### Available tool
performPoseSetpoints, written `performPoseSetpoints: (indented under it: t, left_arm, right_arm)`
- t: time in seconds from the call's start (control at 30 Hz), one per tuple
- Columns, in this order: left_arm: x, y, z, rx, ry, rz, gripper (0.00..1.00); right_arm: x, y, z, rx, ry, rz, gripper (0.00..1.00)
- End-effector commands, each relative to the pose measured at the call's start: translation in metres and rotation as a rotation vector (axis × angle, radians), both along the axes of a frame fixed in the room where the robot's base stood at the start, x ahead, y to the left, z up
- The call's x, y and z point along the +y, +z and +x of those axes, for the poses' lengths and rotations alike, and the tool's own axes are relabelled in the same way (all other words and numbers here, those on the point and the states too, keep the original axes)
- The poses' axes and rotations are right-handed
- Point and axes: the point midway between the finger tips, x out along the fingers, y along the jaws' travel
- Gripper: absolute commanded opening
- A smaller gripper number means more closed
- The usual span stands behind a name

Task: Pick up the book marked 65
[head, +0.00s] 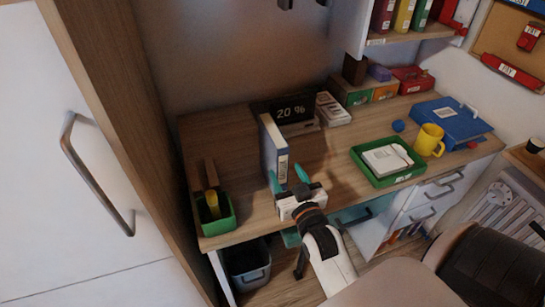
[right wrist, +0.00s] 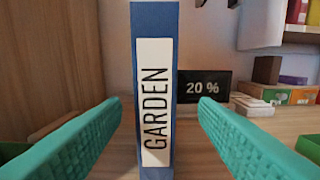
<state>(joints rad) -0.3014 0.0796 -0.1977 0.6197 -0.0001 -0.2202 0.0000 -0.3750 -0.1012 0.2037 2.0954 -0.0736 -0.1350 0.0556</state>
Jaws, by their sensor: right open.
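A blue book (head: 273,150) with a white spine label stands upright on the wooden desk. In the right wrist view, the label on this book (right wrist: 155,95) reads GARDEN; I see no 65 on it. My right gripper (head: 288,179) is open in front of the spine. In the right wrist view, its teal fingers (right wrist: 160,108) show to the left and right of the book, with a gap on each side. Several books (head: 404,15) stand on the upper shelf, their labels too small to read. My left gripper is not in view.
A green bin (head: 215,222) stands left on the desk (head: 330,150). A display reading 20 % (head: 291,109) is behind the book. A green tray (head: 388,180), a yellow mug (head: 429,140) and a blue box (head: 452,120) are to the right. A tall cabinet edge (head: 120,110) bounds the left.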

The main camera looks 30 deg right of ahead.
Motion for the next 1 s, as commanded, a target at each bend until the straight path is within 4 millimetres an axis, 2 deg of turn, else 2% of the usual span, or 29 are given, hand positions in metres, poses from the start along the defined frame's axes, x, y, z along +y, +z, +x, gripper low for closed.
performPoseSetpoints:
  t: [0.1,0.3,0.6,0.87,0.9,1.0]
  left_arm:
    - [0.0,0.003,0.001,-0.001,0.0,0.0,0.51]
    - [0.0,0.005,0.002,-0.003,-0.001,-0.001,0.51]
    - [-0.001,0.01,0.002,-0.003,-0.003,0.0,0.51]
    - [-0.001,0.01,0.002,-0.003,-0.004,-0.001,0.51]
    - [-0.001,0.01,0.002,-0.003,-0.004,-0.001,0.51]
    - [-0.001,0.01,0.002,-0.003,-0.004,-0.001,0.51]
  right_arm:
    - [-0.004,0.001,0.017,-0.002,0.0,-0.001,0.55]
    - [-0.006,0.001,0.03,0.001,0.0,0.0,0.55]
    - [-0.013,0.001,0.071,0.001,0.0,-0.001,0.55]
    - [-0.014,0.0,0.074,0.003,0.0,0.0,0.55]
    - [-0.014,0.0,0.074,0.003,0.0,0.0,0.53]
    - [-0.014,0.0,0.074,0.003,0.001,0.0,0.37]
